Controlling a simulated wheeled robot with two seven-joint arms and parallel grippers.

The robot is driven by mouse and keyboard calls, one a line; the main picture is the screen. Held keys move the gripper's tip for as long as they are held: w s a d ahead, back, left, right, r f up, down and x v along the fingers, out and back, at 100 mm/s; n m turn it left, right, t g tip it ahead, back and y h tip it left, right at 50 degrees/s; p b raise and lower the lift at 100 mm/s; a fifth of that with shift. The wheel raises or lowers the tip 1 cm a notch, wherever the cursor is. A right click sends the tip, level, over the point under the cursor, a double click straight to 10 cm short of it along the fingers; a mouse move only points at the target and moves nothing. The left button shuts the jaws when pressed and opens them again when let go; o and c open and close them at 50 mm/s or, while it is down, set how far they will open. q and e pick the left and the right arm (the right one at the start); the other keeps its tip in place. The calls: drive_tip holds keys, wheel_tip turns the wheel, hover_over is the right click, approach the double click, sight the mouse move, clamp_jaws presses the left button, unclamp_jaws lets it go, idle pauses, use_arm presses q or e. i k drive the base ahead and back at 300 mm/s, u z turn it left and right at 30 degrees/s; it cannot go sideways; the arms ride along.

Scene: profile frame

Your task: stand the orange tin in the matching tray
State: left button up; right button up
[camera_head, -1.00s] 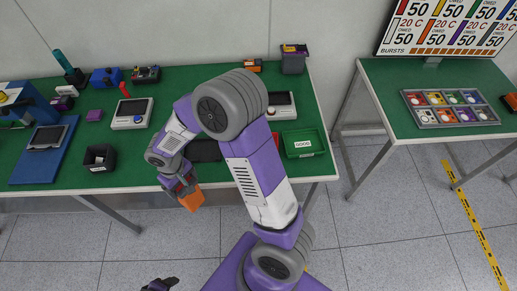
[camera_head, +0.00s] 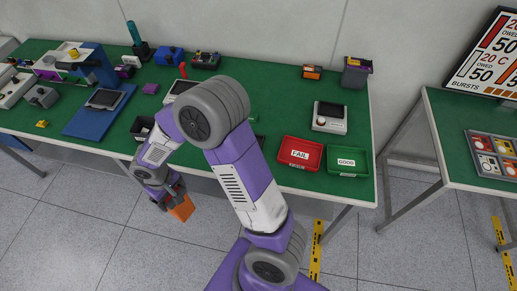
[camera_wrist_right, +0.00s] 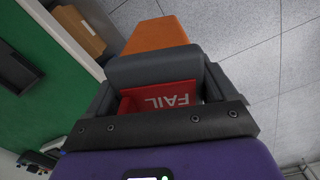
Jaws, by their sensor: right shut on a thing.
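My right gripper (camera_head: 174,196) is shut on an orange block-shaped thing (camera_head: 182,208), the orange tin, held over the floor in front of the table's front edge. In the right wrist view the orange tin (camera_wrist_right: 157,34) sticks out past the dark fingers, with a dark grey part next to it. A red surface marked FAIL (camera_wrist_right: 165,98) shows upside down between the fingers; I cannot tell whether it belongs to the held thing. On the table stand a red tray marked FAIL (camera_head: 300,165) and, to its right, a green tray marked GOOD (camera_head: 347,172). My left gripper is not in view.
The green table (camera_head: 270,90) carries several devices, including a grey one with a screen (camera_head: 329,118) behind the trays. A blue stand (camera_head: 97,112) is at left. A second table at right holds a grey compartment tray (camera_head: 486,178). My arm hides the table's middle.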

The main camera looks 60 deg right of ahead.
sight(299, 154)
drive_tip(key=u, duration=0.35)
drive_tip(key=k, duration=1.85)
drive_tip(key=z, duration=1.05)
drive_tip(key=i, duration=1.5)
